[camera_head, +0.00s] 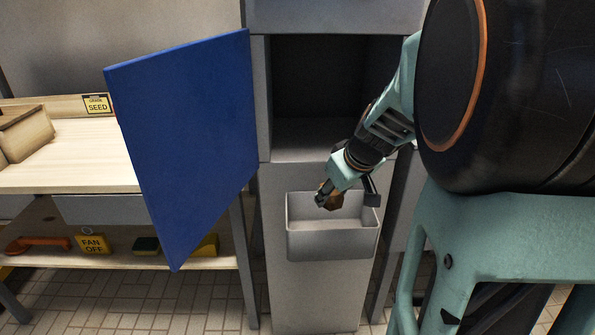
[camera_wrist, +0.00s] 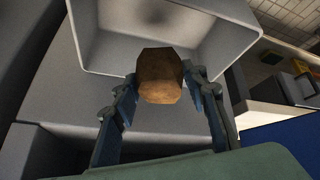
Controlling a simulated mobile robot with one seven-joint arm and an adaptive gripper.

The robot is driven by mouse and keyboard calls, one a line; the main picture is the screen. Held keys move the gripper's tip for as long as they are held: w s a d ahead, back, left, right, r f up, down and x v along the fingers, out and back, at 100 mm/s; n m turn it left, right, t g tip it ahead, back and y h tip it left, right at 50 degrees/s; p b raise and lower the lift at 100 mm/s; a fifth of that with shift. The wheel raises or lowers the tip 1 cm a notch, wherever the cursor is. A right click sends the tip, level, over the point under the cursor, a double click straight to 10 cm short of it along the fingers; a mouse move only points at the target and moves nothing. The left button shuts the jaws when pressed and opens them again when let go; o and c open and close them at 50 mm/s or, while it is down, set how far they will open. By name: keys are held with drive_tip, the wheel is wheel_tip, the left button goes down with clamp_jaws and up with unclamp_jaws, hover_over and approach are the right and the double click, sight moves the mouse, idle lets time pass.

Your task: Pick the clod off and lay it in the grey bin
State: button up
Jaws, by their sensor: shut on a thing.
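The clod (camera_wrist: 160,76) is a brown, blocky lump held between the two fingers of my gripper (camera_wrist: 163,92) in the wrist view. In the head view the clod (camera_head: 330,198) shows small and brown at the fingertips of my gripper (camera_head: 347,196). The grey bin (camera_head: 332,244) is fixed to the front of the grey cabinet, open at the top, and its visible inside is empty. The clod is at the bin's opening in the head view; I cannot tell its exact height over the rim. The bin (camera_wrist: 112,58) also shows in the wrist view, beyond the clod.
A blue door (camera_head: 185,140) stands open left of the dark cabinet opening (camera_head: 325,90). A wooden bench (camera_head: 70,165) at the left carries a box and a SEED sign (camera_head: 96,104). The shelf below holds an orange tool (camera_head: 38,244) and a FAN OFF sign (camera_head: 93,244).

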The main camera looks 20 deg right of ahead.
drive_tip(key=o, duration=1.3)
drive_tip(key=shift+o, duration=0.2)
drive_tip(key=shift+r, duration=0.15)
wheel_tip(320, 180, up, 10)
drive_tip(key=shift+f, duration=0.1)
